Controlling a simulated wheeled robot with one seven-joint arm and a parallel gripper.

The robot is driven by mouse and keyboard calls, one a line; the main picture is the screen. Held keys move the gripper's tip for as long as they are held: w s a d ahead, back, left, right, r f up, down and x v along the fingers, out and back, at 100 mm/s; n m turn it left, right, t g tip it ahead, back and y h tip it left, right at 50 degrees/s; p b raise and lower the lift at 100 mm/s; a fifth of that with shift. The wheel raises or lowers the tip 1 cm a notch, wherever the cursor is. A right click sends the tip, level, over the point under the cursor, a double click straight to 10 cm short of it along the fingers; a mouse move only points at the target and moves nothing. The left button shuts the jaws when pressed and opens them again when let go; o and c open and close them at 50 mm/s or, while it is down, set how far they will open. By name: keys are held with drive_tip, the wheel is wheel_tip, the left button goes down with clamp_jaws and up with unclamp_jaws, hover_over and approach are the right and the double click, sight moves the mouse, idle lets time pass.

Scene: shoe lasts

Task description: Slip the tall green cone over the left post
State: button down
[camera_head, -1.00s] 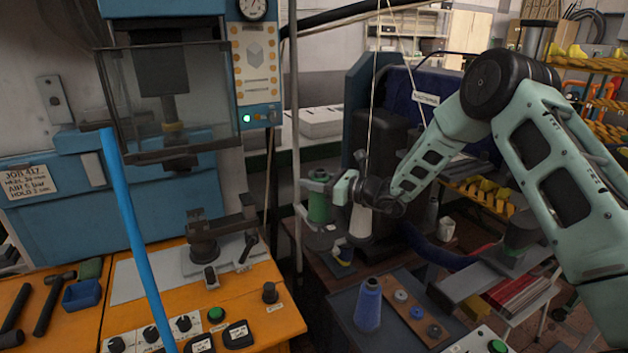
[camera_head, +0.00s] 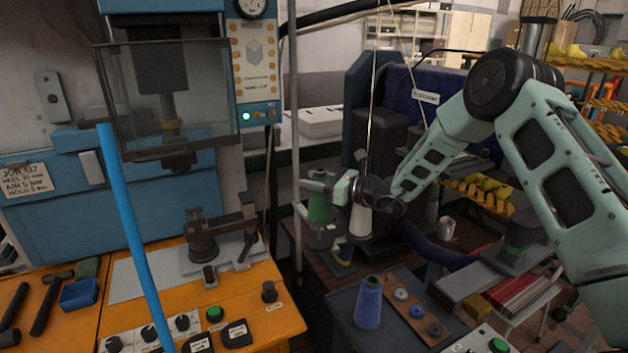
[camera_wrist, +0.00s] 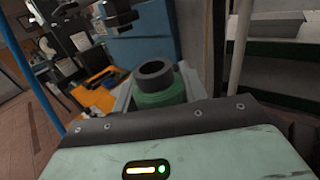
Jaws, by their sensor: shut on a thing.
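My gripper (camera_head: 318,184) is shut on the green cone (camera_head: 319,208), which it holds upright near the dark machine, left of a white cone (camera_head: 360,222). In the wrist view the green cone (camera_wrist: 160,98) shows its top end with a dark grey tube mouth, just beyond the gripper's edge. The left post is not clearly visible. I cannot tell whether the cone is around it or above it.
A blue cone (camera_head: 368,304) stands on the dark table in front, beside a brown board (camera_head: 417,312) with several small discs. The orange bench (camera_head: 255,300) with the blue press is at the left. A light blue pole (camera_head: 137,240) crosses the left foreground.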

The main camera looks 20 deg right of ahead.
sight(315, 202)
drive_tip(key=shift+f+b, duration=2.65)
drive_tip(key=shift+f, duration=0.65)
drive_tip(key=c, duration=0.7)
unclamp_jaws()
drive_tip(key=shift+s+d, duration=0.1)
drive_tip(key=b+v, duration=0.5)
drive_tip(key=v, duration=1.2)
drive_tip(key=shift+s, duration=0.1)
